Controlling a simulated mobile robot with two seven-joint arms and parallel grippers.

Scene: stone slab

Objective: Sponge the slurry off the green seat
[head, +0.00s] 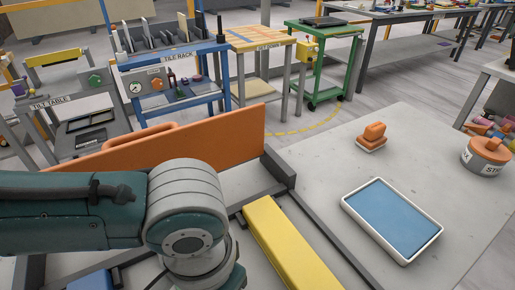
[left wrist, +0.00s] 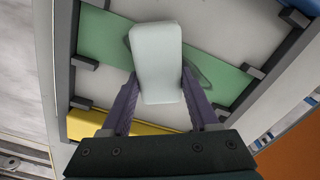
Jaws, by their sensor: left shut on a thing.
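In the left wrist view my left gripper (left wrist: 160,103) is shut on a pale grey-white block (left wrist: 157,50), which looks like the sponge. The block is over the green seat (left wrist: 98,36), a flat green strip lying across a dark frame. A darker smear (left wrist: 203,78), which looks like the slurry, shows on the green strip beside the block; the block hides part of it. I cannot tell whether the block touches the strip. In the head view my left arm hides the gripper and the green seat. My right gripper is in neither view.
A yellow bar (head: 292,248) lies by the dark frame, and an orange board (head: 225,137) stands behind it. On the slab (head: 330,150) are a blue-filled white tray (head: 349,206), an orange-handled block (head: 371,134) and an orange-lidded pot (head: 487,157). The slab between them is clear.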

